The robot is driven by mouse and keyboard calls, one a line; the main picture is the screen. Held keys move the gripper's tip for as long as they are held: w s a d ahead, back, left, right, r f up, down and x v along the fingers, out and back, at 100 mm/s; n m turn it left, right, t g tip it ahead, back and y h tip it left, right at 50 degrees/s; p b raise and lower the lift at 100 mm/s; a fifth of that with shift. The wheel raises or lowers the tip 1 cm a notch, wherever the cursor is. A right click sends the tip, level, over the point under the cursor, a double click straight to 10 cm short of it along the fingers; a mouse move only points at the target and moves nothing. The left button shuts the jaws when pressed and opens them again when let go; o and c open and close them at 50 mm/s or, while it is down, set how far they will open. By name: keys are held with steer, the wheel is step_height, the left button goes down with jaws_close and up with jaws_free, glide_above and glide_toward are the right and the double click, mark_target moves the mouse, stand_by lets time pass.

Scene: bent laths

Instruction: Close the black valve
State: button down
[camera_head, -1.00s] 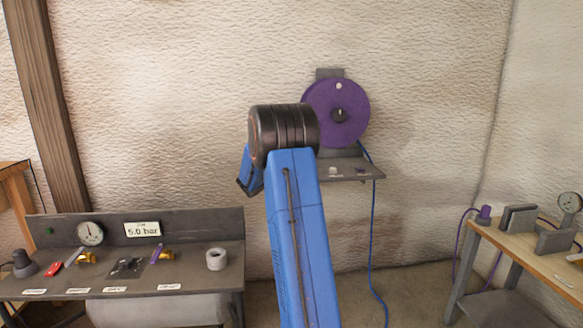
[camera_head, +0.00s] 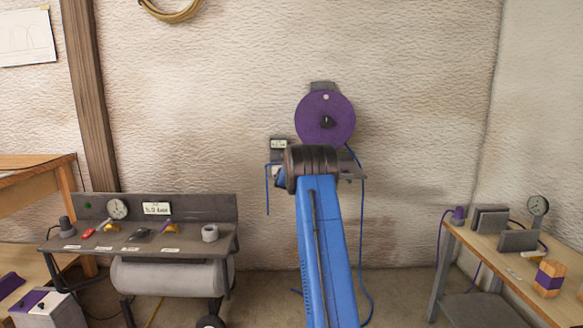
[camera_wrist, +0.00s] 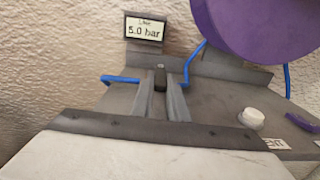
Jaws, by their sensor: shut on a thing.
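The black valve (camera_wrist: 160,77) shows in the wrist view as a small dark upright handle at the shelf's back, between two pieces of blue hose (camera_wrist: 121,79). My gripper (camera_wrist: 161,97) has its two grey fingers on either side of this handle and is shut on it. The handle's lower part is hidden by the fingers, and I cannot tell how far it is turned. In the head view my arm hides the valve and the gripper. A small display (camera_wrist: 144,28) reading 5.0 bar stands behind the valve, on the left.
The grey wall shelf (camera_wrist: 215,97) carries a white knob (camera_wrist: 251,118) and a purple lever (camera_wrist: 303,123) to the right. A purple reel (camera_head: 325,117) hangs above. A compressor bench (camera_head: 190,207) stands left and a wooden workbench (camera_head: 490,250) right; floor shows between them.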

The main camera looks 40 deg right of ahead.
steer(key=shift+r, duration=0.15)
stand_by(0.3)
steer(key=c, duration=1.7)
jaws_free()
steer(key=shift+d, duration=0.1)
steer(key=shift+s, duration=0.1)
steer(key=v, duration=1.7)
steer(key=shift+s, duration=0.2)
